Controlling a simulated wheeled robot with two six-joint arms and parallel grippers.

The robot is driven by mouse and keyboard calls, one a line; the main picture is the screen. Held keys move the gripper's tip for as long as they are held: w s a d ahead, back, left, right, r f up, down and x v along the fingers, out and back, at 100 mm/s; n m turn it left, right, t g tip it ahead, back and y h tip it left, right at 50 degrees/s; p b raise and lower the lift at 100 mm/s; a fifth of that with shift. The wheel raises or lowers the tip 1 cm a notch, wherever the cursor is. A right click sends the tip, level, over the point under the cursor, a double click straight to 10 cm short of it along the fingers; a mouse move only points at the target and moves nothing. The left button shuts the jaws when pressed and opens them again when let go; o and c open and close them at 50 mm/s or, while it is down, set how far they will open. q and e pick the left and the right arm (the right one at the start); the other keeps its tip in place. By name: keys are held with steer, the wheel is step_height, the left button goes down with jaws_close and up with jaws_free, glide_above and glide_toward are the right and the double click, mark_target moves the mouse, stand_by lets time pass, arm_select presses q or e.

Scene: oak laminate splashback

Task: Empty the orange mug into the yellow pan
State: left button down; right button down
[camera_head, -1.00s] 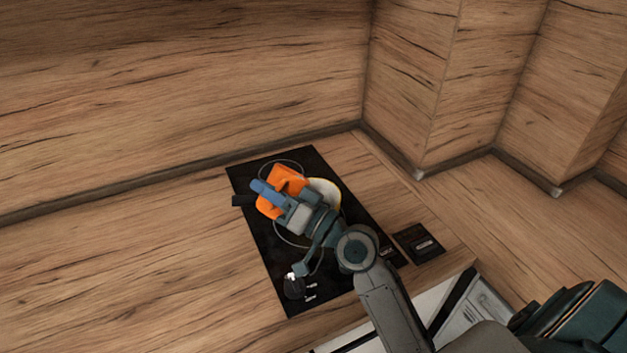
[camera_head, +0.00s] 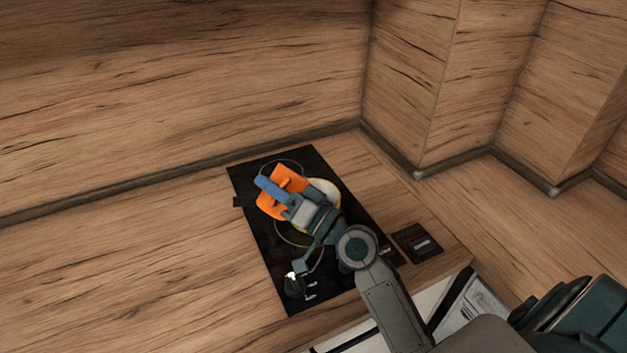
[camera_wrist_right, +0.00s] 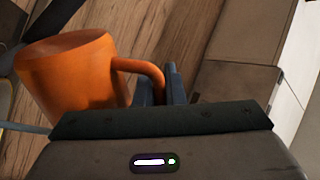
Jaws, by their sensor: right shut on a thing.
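The orange mug (camera_head: 289,180) is above the black hob, partly covered by my right gripper in the head view. My right gripper (camera_head: 281,193) is shut on the mug's handle, and the handle runs between the blue fingers (camera_wrist_right: 171,85) in the right wrist view. The mug (camera_wrist_right: 72,78) looks tilted there, and its inside is hidden. The yellow pan (camera_head: 328,188) sits on the hob just right of and partly under the mug and gripper. Only part of its pale inside and yellow rim shows. My left gripper is out of view.
The black hob (camera_head: 262,243) is set in the wooden counter (camera_head: 170,260) near the back wall. A dark panel (camera_head: 418,243) lies to the right. The counter left of the hob is clear.

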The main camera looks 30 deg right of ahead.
mark_target(290, 172)
steer(key=shift+w+d+r+m+t+h+p, duration=0.1)
steer(key=shift+d+r+m+t+h+p, duration=0.2)
steer(key=shift+r+m+p, duration=0.45)
steer(key=shift+w+d+r+m+t+h+p, duration=0.15)
steer(key=shift+d+r+m+p, duration=0.25)
steer(key=shift+m+p, duration=0.55)
steer(key=shift+w+d+r+m+t+h+p, duration=0.1)
steer(key=shift+d+r+m+t+h+p, duration=0.35)
steer(key=shift+m+p, duration=0.65)
stand_by(0.4)
steer(key=shift+w+d+r+m+p, duration=0.15)
steer(key=shift+d+r+m+p, duration=0.15)
steer(key=shift+d+p, duration=0.15)
steer(key=shift+d+r+m+t, duration=0.1)
steer(key=shift+d+m+t, duration=0.2)
steer(key=shift+w+d, duration=0.1)
steer(key=shift+d, duration=0.05)
steer(key=shift+w+d+p, duration=0.1)
steer(key=shift+w+p, duration=0.05)
steer(key=shift+p, duration=0.15)
steer(key=shift+w+d+r+m+h+p, duration=0.1)
steer(key=shift+w+d+m+h+p, duration=0.15)
steer(key=shift+m+h+p, duration=0.2)
